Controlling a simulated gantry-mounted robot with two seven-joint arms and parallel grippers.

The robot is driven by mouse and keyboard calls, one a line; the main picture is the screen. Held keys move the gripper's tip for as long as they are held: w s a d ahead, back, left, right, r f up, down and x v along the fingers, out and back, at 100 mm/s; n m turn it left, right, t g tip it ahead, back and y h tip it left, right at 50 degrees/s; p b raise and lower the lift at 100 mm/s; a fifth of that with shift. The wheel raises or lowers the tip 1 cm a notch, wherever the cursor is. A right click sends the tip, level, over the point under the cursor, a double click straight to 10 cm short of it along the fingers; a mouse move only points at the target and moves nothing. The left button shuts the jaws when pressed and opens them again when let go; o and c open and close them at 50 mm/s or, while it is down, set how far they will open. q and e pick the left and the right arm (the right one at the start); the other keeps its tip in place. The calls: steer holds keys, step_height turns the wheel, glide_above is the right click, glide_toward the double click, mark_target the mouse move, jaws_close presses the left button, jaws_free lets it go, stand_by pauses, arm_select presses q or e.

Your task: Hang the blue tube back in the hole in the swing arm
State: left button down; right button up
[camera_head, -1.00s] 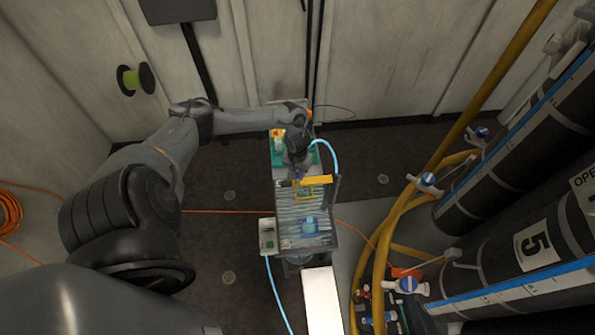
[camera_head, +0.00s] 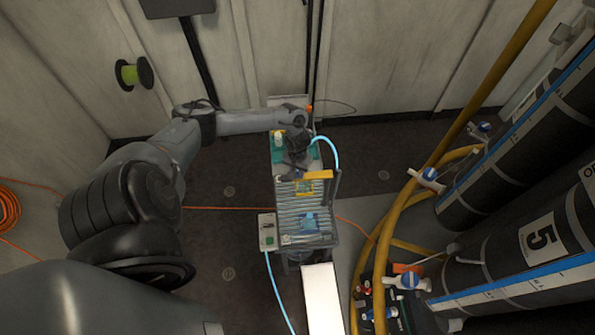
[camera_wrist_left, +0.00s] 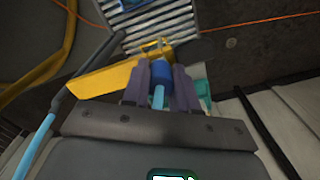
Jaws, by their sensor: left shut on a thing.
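My left gripper (camera_head: 294,169) is over the middle of the bench, beside the yellow swing arm (camera_head: 319,175). In the left wrist view its two purple-grey fingers (camera_wrist_left: 161,88) are shut on the blue tube, around its dark blue collar (camera_wrist_left: 162,69) and light blue length (camera_wrist_left: 158,97). The swing arm (camera_wrist_left: 112,77) lies just beyond the fingers there, its end close to the collar. I cannot tell whether they touch, and the hole is not visible. A light blue hose (camera_head: 334,150) arcs right of the gripper. My right gripper is not in view.
The ribbed bench top (camera_head: 290,219) carries a blue object (camera_head: 309,222). A green tray (camera_head: 280,155) is at its far end. A control box (camera_head: 267,232) is on its left side. Yellow pipes (camera_head: 384,240) and dark cylinders (camera_head: 535,245) stand to the right.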

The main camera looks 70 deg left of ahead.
arm_select(q)
steer(key=shift+f, duration=0.1)
steer(key=c, duration=0.8)
jaws_free()
steer(key=shift+o, duration=0.2)
steer(key=o, duration=0.5)
steer(key=shift+r+p, duration=1)
steer(key=shift+p, duration=0.35)
steer(key=shift+r+p, duration=2.05)
steer(key=shift+p, duration=0.65)
